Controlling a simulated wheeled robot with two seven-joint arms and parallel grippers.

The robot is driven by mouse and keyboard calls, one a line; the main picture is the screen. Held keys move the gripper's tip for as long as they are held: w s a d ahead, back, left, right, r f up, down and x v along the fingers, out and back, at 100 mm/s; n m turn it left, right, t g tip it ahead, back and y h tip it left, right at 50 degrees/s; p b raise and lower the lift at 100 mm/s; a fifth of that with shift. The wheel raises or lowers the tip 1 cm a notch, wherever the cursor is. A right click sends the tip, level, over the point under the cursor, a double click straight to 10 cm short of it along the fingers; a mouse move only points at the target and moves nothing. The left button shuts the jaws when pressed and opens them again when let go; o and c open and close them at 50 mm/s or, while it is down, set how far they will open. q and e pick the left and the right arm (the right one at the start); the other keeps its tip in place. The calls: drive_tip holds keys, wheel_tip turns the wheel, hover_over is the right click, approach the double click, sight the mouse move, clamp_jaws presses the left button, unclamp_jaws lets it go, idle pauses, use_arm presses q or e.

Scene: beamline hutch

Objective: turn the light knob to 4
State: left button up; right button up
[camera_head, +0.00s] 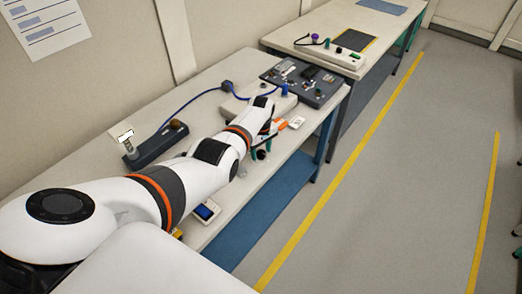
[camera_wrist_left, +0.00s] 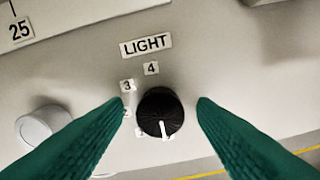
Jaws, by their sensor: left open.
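The light knob (camera_wrist_left: 160,112) is round and black, on a pale panel in the left wrist view. Its white pointer line faces down, slightly right, away from the 4. The LIGHT label (camera_wrist_left: 145,45) is above it, with the 4 mark (camera_wrist_left: 151,68) just over the knob and the 3 mark (camera_wrist_left: 127,85) at its upper left. Lower marks on the left are partly hidden by a finger. My left gripper (camera_wrist_left: 160,102) is open, its green fingers on either side of the knob with gaps showing. In the head view this gripper (camera_head: 262,142) is at the bench's front edge, partly hidden by my arm.
A white knob (camera_wrist_left: 42,124) is left of the light knob, near the left finger. The bench (camera_head: 105,120) holds a dark box (camera_head: 157,144) with a blue cable and a dark instrument panel (camera_head: 318,86). Open floor (camera_head: 400,180) lies to the right.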

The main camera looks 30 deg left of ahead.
use_arm(q)
drive_tip(key=shift+c, duration=0.3)
drive_tip(key=c, duration=0.9)
